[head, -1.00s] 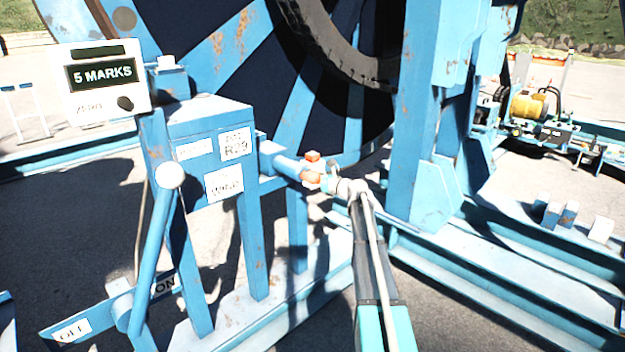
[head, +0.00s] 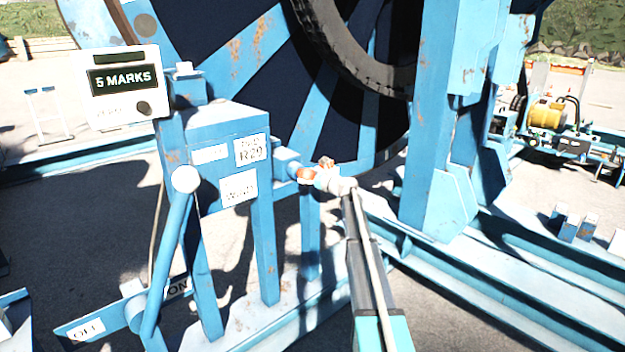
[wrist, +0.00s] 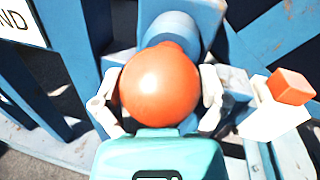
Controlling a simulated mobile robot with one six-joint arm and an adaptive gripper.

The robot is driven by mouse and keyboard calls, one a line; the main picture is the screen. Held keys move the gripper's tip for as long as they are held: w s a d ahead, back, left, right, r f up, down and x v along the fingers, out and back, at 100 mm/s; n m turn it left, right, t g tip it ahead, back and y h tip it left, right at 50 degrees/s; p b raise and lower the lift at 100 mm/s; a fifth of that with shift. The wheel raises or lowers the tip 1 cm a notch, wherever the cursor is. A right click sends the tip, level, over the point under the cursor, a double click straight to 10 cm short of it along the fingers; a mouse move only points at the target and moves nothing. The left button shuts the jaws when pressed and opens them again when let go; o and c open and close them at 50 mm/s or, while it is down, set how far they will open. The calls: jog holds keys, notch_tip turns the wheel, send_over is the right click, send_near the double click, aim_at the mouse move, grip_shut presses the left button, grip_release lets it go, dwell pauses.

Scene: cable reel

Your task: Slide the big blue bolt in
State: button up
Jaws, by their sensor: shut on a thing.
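The big blue bolt (head: 291,167) is a thick blue bar at the side of the blue housing with the R29 label. Its round orange knob (wrist: 160,85) faces the wrist camera, with blue bar (wrist: 170,28) showing behind it. My gripper (head: 310,176) is shut on the knob, one pale finger on each side in the wrist view. A short stretch of bar shows between knob and housing in the head view. The bar's far end is hidden.
A small orange block (wrist: 290,87) on a white piece sits right beside the knob. The blue housing (head: 228,118) carries labels, and a lever with a white ball (head: 186,179) stands in front. A large reel with a black tyre rim (head: 345,50) is behind. A blue upright (head: 440,130) stands right.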

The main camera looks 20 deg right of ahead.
jog(key=shift+w, duration=0.2)
jog(key=o, duration=1)
jog(key=shift+c, duration=0.2)
jog(key=shift+s+d, duration=0.1)
jog(key=shift+s, duration=0.05)
